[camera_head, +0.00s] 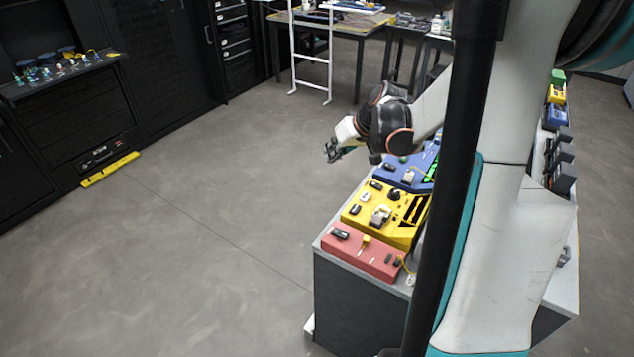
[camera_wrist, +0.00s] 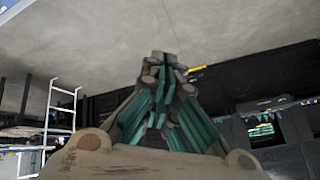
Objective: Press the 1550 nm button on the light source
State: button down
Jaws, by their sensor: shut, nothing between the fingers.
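My gripper (camera_head: 332,150) is shut and empty. It is out in the air past the left edge of the bench, near the blue box. In the wrist view its closed fingers (camera_wrist: 168,60) point toward bare floor, and none of the boxes shows there. On the bench stand a red box (camera_head: 352,250), a yellow box (camera_head: 372,229) and a blue box (camera_head: 408,172), each with small parts on top. I cannot tell which of them is the light source. The 1550 nm button is too small to make out.
The bench (camera_head: 335,285) has a dark side and a light top. My arm and a dark column hide part of it. More small devices (camera_head: 557,95) stand along its far right side. Dark cabinets (camera_head: 165,60) and a white ladder (camera_head: 330,50) are further off.

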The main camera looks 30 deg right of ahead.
aim_at(357, 206)
jog(key=s+d+f+y+b, duration=0.1)
jog(key=s+d+f+y, duration=0.1)
jog(key=s+d+f, duration=0.3)
jog(key=shift+s+d+f+m+t+y, duration=0.3)
jog(key=shift+s+d+f+m+t, duration=0.1)
jog(key=shift+d+f, duration=0.35)
jog(key=shift+a+f, duration=0.1)
jog(key=shift+f, duration=0.15)
notch_tip(357, 206, down, 8)
jog(key=b, duration=0.6)
jog(key=shift+f, duration=0.25)
jog(key=shift+f+b, duration=0.15)
jog(key=shift+b, duration=0.25)
jog(key=shift+f, duration=0.25)
